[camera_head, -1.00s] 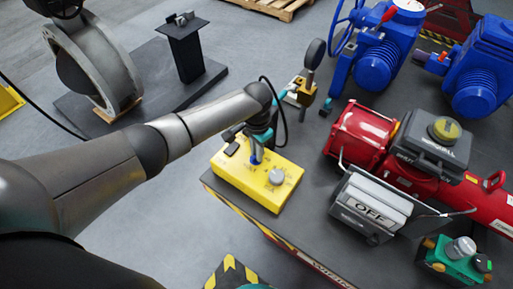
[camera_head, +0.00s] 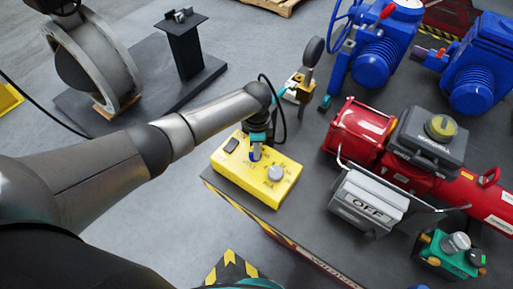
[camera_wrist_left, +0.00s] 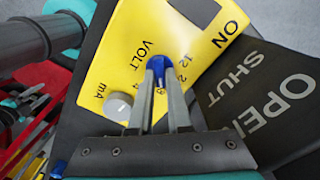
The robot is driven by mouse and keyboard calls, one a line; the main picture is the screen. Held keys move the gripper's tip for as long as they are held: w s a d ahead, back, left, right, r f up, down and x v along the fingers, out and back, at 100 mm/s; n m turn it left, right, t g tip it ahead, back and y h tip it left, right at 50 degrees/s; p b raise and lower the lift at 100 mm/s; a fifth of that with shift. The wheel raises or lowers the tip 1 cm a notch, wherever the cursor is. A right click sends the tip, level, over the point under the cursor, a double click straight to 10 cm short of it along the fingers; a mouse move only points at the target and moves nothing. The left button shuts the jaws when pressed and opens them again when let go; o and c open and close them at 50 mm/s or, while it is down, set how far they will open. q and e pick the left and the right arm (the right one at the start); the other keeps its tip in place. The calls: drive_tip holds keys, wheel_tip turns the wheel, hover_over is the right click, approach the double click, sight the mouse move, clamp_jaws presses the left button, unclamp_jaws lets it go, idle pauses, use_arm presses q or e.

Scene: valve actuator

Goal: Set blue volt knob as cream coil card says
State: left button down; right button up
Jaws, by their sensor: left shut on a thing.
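The yellow box (camera_head: 225,172) stands on the dark bench, with a blue VOLT knob (camera_head: 256,154) near its middle. My left gripper (camera_wrist_left: 158,88) reaches down from above, its two fingers shut on the blue knob (camera_wrist_left: 160,62) in the left wrist view. The fingers cover part of the knob and the scale. Printed VOLT, 12 and part of other numbers show around it. The knob's exact setting cannot be read. A grey mA knob (camera_wrist_left: 118,106) sits beside it on the box. No cream coil card can be made out. My right gripper is not in view.
A dark OPEN/SHUT plate (camera_wrist_left: 265,90) lies beside the box in the wrist view. A grey OFF box (camera_head: 368,205), red actuator (camera_head: 358,135) and green device (camera_head: 450,255) stand to the right. Blue actuators (camera_head: 380,65) stand behind. Grey floor lies left of the bench.

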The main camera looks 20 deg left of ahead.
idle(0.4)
use_arm(q)
drive_tip(key=c, duration=0.9)
unclamp_jaws()
drive_tip(key=shift+o, duration=0.2)
wheel_tip(320, 180, up, 15)
drive_tip(key=p, duration=0.1)
drive_tip(key=shift+r, duration=0.15)
